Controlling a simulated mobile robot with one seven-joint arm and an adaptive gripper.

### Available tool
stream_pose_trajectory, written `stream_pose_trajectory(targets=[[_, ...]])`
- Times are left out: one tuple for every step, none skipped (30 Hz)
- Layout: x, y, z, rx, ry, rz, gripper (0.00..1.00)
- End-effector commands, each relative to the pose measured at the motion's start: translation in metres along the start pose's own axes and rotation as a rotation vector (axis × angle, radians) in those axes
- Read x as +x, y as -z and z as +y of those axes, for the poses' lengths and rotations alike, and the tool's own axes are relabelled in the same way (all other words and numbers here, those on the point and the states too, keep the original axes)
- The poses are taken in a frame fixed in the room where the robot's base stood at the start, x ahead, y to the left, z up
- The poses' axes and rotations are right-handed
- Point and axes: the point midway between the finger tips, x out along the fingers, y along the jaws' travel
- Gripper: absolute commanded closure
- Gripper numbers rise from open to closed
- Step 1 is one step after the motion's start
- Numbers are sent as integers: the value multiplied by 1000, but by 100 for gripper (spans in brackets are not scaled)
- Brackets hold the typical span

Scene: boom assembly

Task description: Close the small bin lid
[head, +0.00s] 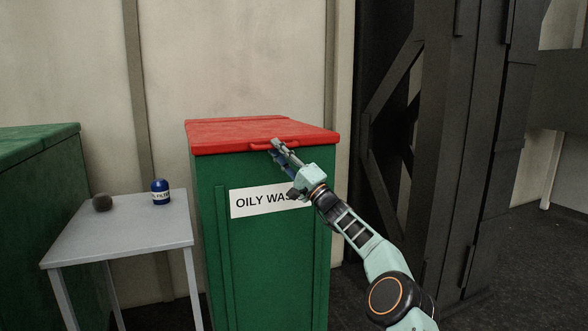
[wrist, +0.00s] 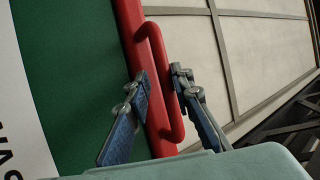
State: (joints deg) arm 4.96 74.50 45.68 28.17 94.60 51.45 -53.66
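The small bin (head: 265,265) is a tall green box with a white "OILY WASTE" label, partly covered by my arm. Its red lid (head: 250,131) lies down flat on top, with no gap visible along the front edge. A red bar handle (head: 290,145) sticks out from the lid's front edge. My gripper (head: 275,147) is at this handle. In the wrist view, my gripper (wrist: 160,76) has its fingers apart, one on each side of the red handle (wrist: 158,62). Whether either finger touches the handle is unclear.
A larger green bin (head: 35,220) is at far left. Dark steelwork (head: 440,150) rises at the right.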

Motion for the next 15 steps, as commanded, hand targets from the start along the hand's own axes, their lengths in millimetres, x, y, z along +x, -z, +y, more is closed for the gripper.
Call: stream_pose_trajectory(targets=[[-6, 2, 3, 1, -7, 3, 81], [-8, 2, 4, 2, -7, 3, 81], [-10, 2, 4, 3, -7, 2, 81], [-13, 2, 3, 1, -7, 3, 81], [-15, 2, 3, 2, -7, 2, 81], [-17, 1, 2, 1, -6, 2, 81], [-19, 1, 2, 2, -5, 2, 81], [-21, 0, 1, 1, -5, 1, 81], [-27, 1, 2, 2, -6, 2, 81], [-30, 1, 3, 2, -7, 2, 81], [-33, 1, 2, 1, -6, 1, 81], [-38, 1, 2, 1, -6, 1, 81], [-40, 0, 1, 1, -5, 1, 81], [-44, 1, 1, 1, -4, 1, 81], [-49, 1, 0, 0, -4, 1, 81]])
